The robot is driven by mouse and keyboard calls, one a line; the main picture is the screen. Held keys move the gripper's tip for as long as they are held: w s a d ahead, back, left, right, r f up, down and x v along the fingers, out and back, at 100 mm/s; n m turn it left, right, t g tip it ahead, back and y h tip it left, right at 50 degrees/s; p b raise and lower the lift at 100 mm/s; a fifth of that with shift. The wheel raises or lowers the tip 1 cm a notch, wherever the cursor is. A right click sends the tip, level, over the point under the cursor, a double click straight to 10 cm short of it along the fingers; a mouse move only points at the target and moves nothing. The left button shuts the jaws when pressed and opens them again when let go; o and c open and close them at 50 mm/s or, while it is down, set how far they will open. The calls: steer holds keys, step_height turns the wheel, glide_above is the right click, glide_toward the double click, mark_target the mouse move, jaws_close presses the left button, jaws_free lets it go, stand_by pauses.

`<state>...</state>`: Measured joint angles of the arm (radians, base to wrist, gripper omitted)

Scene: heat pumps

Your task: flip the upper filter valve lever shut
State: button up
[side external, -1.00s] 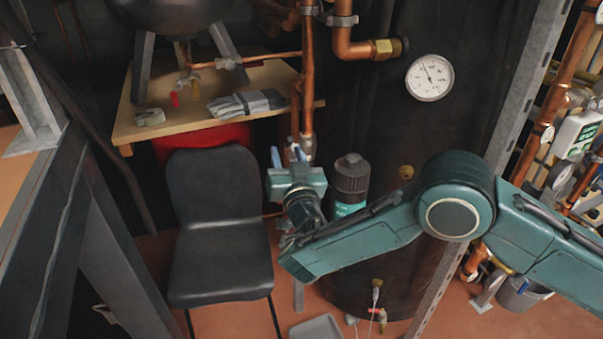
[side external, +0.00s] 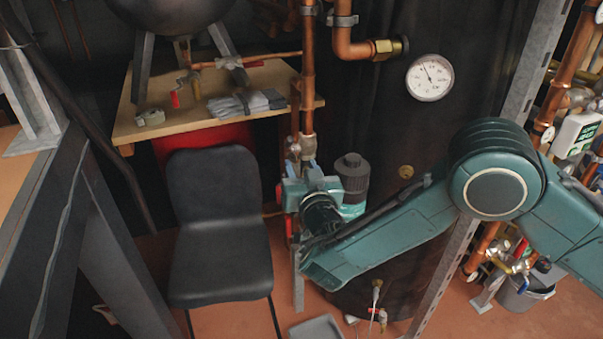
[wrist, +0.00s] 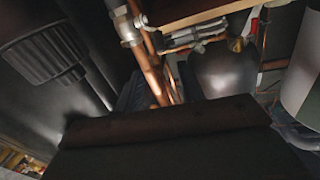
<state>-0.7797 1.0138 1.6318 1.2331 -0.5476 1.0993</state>
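The filter (side external: 352,170), with a ribbed dark cap and a teal band, stands beside the black tank, just right of my gripper. Its cap also fills the upper left of the wrist view (wrist: 42,62). A metal valve fitting (side external: 308,147) sits on the vertical copper pipe directly above my gripper. My gripper (side external: 300,170) points up at the pipe just below this fitting. I cannot tell whether it touches. The upper valve's lever is not distinguishable and may be hidden by the gripper. A small red part (side external: 289,226) shows below, left of my wrist. The finger gap is unclear.
A black chair (side external: 215,215) stands left of my gripper. A wooden shelf (side external: 135,128) with gloves (side external: 240,104) is above left. The black tank (side external: 365,90) with a dial gauge (side external: 430,78) is behind my arm. Copper pipes (side external: 307,70) run close above the gripper.

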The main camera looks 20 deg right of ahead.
mark_target(291, 143)
steer(key=shift+w+d, duration=0.3)
steer(key=shift+w, duration=1.7)
steer(key=shift+w+d, duration=0.35)
steer(key=shift+w, duration=1.7)
steer(key=shift+w+d, duration=0.3)
steer(key=shift+w, duration=1.7)
jaws_close()
